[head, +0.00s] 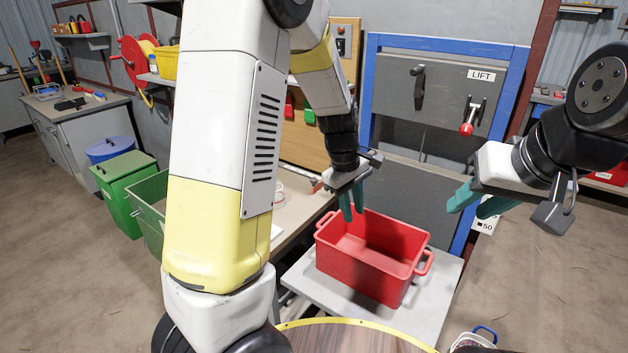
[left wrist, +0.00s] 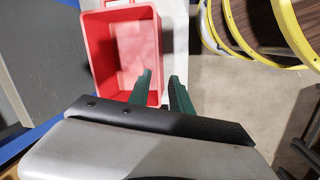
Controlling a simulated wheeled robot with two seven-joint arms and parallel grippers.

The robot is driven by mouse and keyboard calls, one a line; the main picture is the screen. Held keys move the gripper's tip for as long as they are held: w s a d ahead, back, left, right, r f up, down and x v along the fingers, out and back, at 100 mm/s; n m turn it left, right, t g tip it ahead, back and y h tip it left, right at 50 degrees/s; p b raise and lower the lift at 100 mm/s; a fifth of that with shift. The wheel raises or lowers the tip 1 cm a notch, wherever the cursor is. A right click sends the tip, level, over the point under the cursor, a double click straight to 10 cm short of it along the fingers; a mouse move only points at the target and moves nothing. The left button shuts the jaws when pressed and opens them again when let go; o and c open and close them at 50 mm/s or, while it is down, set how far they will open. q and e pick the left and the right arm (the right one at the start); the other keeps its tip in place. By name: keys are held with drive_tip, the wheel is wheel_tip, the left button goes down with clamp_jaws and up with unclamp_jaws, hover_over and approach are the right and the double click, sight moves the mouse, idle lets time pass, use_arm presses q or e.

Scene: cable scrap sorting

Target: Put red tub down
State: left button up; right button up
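The red tub (head: 362,272) is empty and stands upright on a light grey platform (head: 432,302) in front of the blue-framed lift. It has a handle at each end. My left gripper (head: 352,206) is at the tub's back rim, pointing down. In the left wrist view the fingers (left wrist: 160,92) are apart, one over the tub's inside and one past its wall (left wrist: 103,60). I see no contact with the wall. My right gripper (head: 478,202) is open and empty, in the air to the right of the tub.
The lift panel (head: 440,95) with its red-knobbed lever (head: 467,128) stands behind the tub. A workbench (head: 302,205) is to the left. Green bins (head: 125,192) stand further left. A round yellow-edged wooden top (head: 345,335) is in front. A white basket (head: 473,341) is at the bottom right.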

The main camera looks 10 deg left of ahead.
use_arm(q)
drive_tip(key=s+a+r+m+t, duration=0.2)
drive_tip(key=s+a+r+m, duration=0.2)
drive_tip(key=s+r, duration=0.4)
drive_tip(key=s+a+r+m+t, duration=0.3)
drive_tip(key=s+a+r+m, duration=0.2)
drive_tip(key=s+r, duration=0.4)
drive_tip(key=shift+s+r+m, duration=0.3)
drive_tip(key=shift+s+m, duration=0.55)
drive_tip(key=shift+m, duration=0.05)
drive_tip(key=shift+a, duration=0.15)
